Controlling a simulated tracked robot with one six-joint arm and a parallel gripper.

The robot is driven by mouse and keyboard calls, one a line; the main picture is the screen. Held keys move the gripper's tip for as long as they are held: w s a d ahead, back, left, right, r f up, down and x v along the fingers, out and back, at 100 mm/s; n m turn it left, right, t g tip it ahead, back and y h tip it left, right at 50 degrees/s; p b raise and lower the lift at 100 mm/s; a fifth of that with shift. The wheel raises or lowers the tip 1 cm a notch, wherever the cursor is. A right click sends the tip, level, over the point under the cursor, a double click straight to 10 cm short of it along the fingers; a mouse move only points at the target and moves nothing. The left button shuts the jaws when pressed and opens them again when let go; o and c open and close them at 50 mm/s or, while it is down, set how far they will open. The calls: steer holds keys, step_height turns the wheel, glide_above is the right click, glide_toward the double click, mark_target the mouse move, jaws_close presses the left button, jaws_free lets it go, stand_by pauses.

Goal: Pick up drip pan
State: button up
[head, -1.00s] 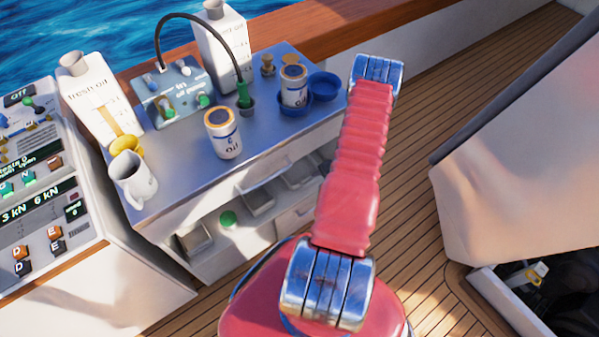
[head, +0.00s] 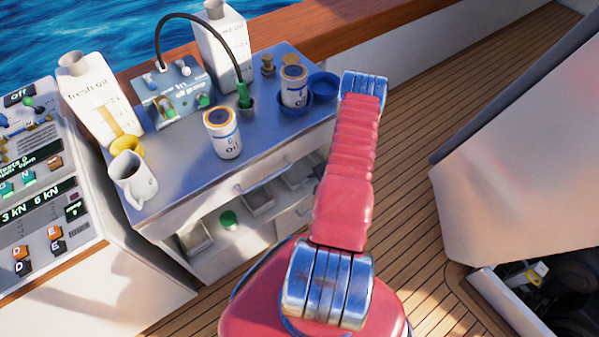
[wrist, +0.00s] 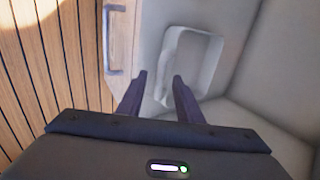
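A pale, shallow rectangular pan with a raised rim (wrist: 212,70) lies inside a light-walled compartment in the wrist view. It looks like the drip pan. My gripper (wrist: 156,80) is open, with its two dark fingers apart and nothing between them. The right fingertip appears over or close to the pan's left side; whether it touches cannot be told. In the head view, several grey pans sit on the shelf under the counter, one at the left (head: 197,238); which one the wrist view shows is unclear. My gripper is hidden in the head view.
A drawer handle (wrist: 113,40) is left of the fingers. The counter (head: 185,170) above holds oil cans, a white mug (head: 134,178), jugs and blue dishes (head: 323,84). A green object (head: 228,219) sits near the shelf. Plank floor lies to the right.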

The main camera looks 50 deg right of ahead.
steer(key=shift+w+f, duration=0.35)
steer(key=shift+f, duration=0.25)
steer(key=shift+c, duration=0.4)
jaws_close()
